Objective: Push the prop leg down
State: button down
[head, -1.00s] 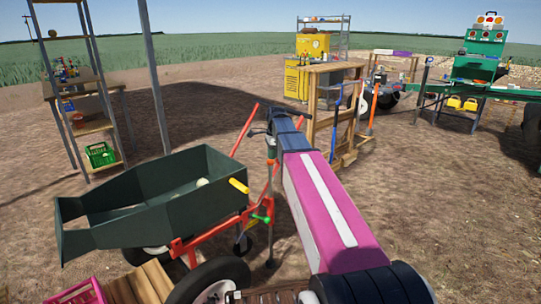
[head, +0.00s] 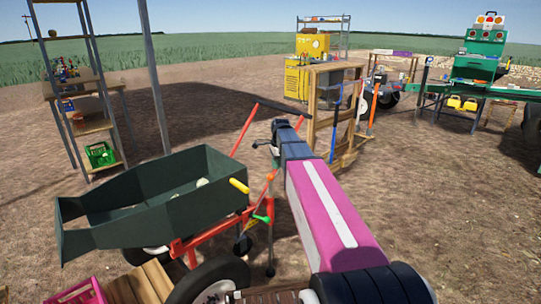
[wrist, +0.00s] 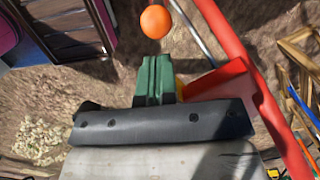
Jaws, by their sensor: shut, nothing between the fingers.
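The prop leg (head: 270,240) is a thin dark upright post at the front of the cart, with its foot at the ground. An orange ball knob (head: 271,177) sits just above it on a red rod. The ball (wrist: 155,21) also shows at the top of the wrist view, beyond my fingertips and apart from them. My gripper (head: 273,150), with green fingers (wrist: 158,78), is shut and empty, above the knob in the head view. A red bar (wrist: 218,80) lies close to the right of the fingers. The leg itself is hard to make out in the wrist view.
The dark green cart tub (head: 150,205) stands left of the leg, with a yellow grip (head: 238,186) and a green-ended lever (head: 262,218) near it. Red handle bars (head: 243,132) rise behind. A wooden rack (head: 345,115) stands further back. Ground right of my arm is clear.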

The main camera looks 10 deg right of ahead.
jog(key=shift+d+r, duration=0.2)
jog(key=shift+d, duration=0.3)
